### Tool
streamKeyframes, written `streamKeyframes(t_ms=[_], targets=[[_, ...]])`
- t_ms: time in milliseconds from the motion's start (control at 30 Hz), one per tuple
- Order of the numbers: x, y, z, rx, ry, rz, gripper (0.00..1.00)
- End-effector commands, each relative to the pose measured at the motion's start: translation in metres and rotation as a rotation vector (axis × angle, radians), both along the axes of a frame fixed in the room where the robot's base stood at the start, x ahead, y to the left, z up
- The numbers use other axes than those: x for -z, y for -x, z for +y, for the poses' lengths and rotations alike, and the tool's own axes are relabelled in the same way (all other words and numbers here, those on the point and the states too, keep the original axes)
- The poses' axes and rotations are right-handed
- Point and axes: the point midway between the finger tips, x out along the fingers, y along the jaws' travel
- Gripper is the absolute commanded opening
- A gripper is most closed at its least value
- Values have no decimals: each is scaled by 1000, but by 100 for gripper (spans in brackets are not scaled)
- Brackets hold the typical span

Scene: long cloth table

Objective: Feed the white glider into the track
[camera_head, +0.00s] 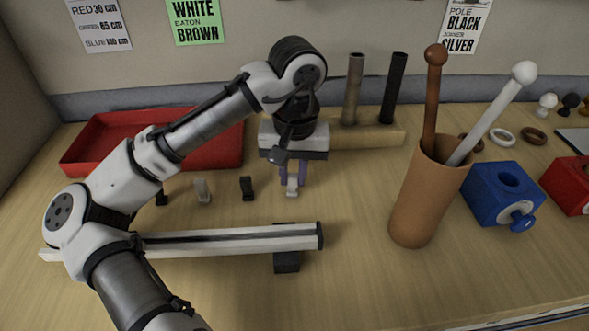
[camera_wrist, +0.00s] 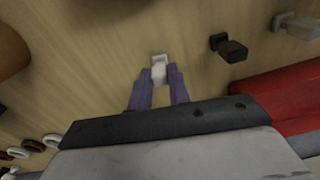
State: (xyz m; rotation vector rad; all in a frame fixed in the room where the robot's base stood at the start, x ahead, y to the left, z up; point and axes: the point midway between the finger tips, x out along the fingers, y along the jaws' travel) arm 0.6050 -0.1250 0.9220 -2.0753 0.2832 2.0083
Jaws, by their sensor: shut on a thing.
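The white glider (camera_head: 292,188) is between the purple fingers of my gripper (camera_head: 292,176), low over the table or on it; I cannot tell if it touches the wood. In the wrist view the white glider (camera_wrist: 159,66) sticks out past the fingertips (camera_wrist: 160,80). The track (camera_head: 240,242) is a long white rail with a dark groove along its top. It lies in front of my gripper, its dark right end (camera_head: 320,236) slightly right of it. A black support (camera_head: 287,262) stands under the rail. My arm hides part of the left side of the rail.
A black glider (camera_head: 247,188), a second pale glider (camera_head: 203,190) and another dark one (camera_head: 161,197) stand left of my gripper. A red tray (camera_head: 225,150) is behind. A brown cup (camera_head: 415,205) with two tall sticks stands right of the track. A wooden peg block (camera_head: 370,136) is behind.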

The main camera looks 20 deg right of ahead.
Motion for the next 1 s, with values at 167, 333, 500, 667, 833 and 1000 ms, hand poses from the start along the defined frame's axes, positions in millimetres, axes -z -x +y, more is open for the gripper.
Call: streamKeyframes(t_ms=[167, 333, 500, 667, 833, 1000], targets=[[19, 0, 2, -12, 26, 39, 0], [12, 0, 2, -12, 26, 39, 0], [-1, 0, 2, -11, 26, 39, 0], [-14, 1, 1, -10, 26, 38, 0], [-28, 1, 0, -7, 25, 35, 0], [-42, 2, 0, -5, 24, 34, 0]])
